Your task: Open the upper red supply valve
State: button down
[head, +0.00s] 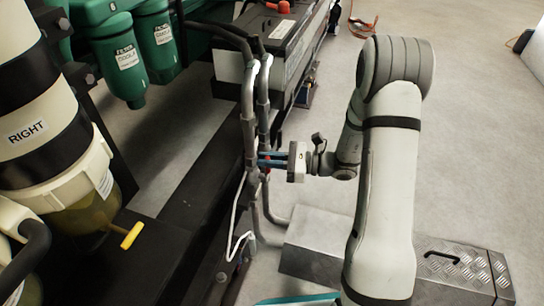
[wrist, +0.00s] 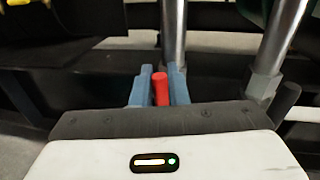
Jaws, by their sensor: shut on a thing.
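A red valve handle (wrist: 161,90) sits between the two blue fingers of my gripper (wrist: 161,74) in the wrist view. The fingers are closed against its sides, and the handle points toward the camera. In the head view my gripper (head: 264,158) reaches left to the grey vertical pipes (head: 249,115) beside the engine. The fingers largely hide the handle there, and the valve body is hidden too. No second red valve can be made out clearly.
Metal pipes (wrist: 172,30) stand close beyond the fingers. A white cable (head: 236,215) hangs below the gripper. A black battery (head: 285,35) is behind the pipes. A diamond-plate step box (head: 455,268) stands on the floor. Floor to the right is mostly clear.

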jog(key=c, duration=1.5)
grip_release()
jog(key=shift+s, duration=0.1)
jog(key=shift+d, duration=0.1)
jog(key=s+d+p, duration=0.1)
jog(key=d+p, duration=0.1)
jog(key=d, duration=0.5)
jog(key=shift+s+d+p, duration=0.2)
jog(key=shift+p, duration=0.1)
